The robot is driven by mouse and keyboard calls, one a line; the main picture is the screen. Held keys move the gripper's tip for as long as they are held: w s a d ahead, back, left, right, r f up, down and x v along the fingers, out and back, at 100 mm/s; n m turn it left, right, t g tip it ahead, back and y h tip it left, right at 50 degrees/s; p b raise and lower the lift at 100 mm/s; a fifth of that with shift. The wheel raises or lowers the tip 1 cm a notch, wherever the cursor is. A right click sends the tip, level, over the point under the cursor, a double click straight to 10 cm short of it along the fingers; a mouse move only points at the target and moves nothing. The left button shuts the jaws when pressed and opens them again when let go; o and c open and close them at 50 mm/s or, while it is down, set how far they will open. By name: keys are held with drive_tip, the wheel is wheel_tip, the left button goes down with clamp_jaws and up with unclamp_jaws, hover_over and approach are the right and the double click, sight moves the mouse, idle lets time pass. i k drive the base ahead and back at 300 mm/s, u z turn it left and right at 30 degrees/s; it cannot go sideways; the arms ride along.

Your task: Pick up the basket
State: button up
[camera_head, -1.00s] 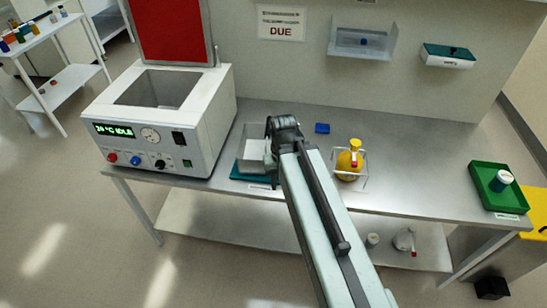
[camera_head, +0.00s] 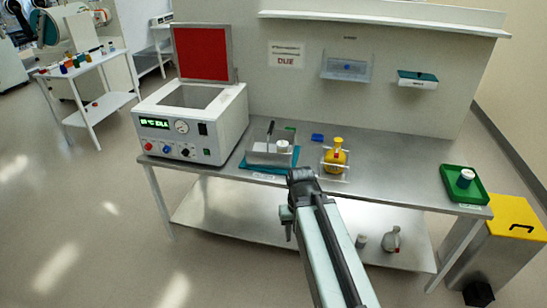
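A small grey open-topped container (camera_head: 262,157), which may be the basket, sits on a teal mat (camera_head: 252,168) on the steel bench. A white round jar (camera_head: 282,146) and a dark upright handle (camera_head: 270,130) show at it. To its right, a yellow bottle (camera_head: 336,152) stands in a clear low holder (camera_head: 334,177). My gripper (camera_head: 288,224) is at the far end of my arm, in front of the bench edge and apart from the container. The arm hides most of it, and its fingers are too small to read.
A white heated bath (camera_head: 190,125) with its red lid raised stands left of the container. A blue block (camera_head: 317,137) lies behind. A green tray (camera_head: 464,185) with a jar is at the right end. A yellow-topped bin (camera_head: 512,218) stands beside the bench. Bench space between is clear.

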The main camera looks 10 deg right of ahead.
sight(261, 148)
drive_tip(key=u, duration=0.2)
drive_tip(key=i, duration=0.85)
drive_tip(key=u, duration=0.75)
drive_tip(key=i, duration=0.75)
drive_tip(key=u, duration=0.5)
drive_tip(key=k, duration=0.85)
drive_tip(key=u, duration=0.2)
drive_tip(key=i, duration=0.85)
drive_tip(key=z, duration=0.05)
